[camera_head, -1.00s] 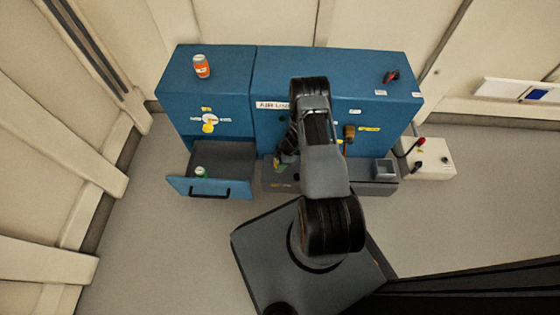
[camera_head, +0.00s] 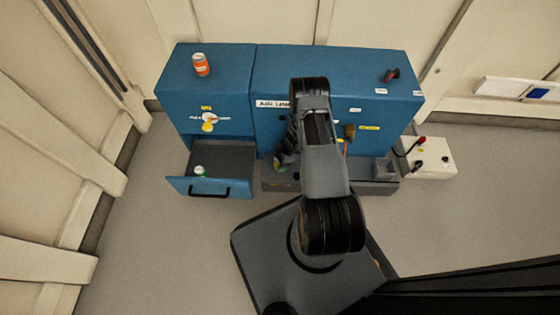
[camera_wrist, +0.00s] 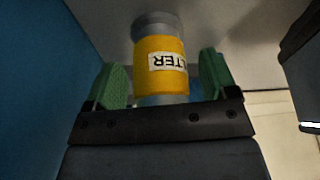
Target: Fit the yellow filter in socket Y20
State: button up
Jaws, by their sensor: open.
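The yellow filter (camera_wrist: 160,60) is a cylinder with grey ends and a white label; it stands between the two green fingertips of my gripper (camera_wrist: 162,78) in the wrist view. A gap shows on each side of it, so the jaws are open around it and not pressed on it. In the head view my gripper (camera_head: 284,158) is low in front of the blue cabinet, above the grey ledge, and the arm hides most of that spot. I cannot make out the filter there. No label reading Y20 is legible, so I cannot tell which socket it is.
The blue cabinet (camera_head: 230,75) carries an orange can (camera_head: 201,64) on top. An open drawer (camera_head: 240,160) with a green-and-white can (camera_head: 199,171) juts out left of my gripper. A grey square holder (camera_head: 384,166) and a white box (camera_head: 430,158) stand to the right.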

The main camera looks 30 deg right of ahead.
jog(key=r+p, duration=0.2)
jog(key=r, duration=0.1)
jog(key=r+p, duration=0.6)
jog(key=shift+a+r, duration=0.2)
jog(key=shift+a, duration=0.05)
jog(key=a+r+m+t+h+p, duration=0.1)
jog(key=a+r+m+p, duration=0.3)
jog(key=r+p, duration=0.4)
jog(key=a+r+m+t+h+p, duration=0.1)
jog(key=a+r+m+p, duration=0.4)
jog(key=r+p, duration=0.4)
jog(key=shift+a+r+t, duration=0.15)
jog(key=shift+r+t, duration=0.15)
jog(key=shift+r, duration=2.15)
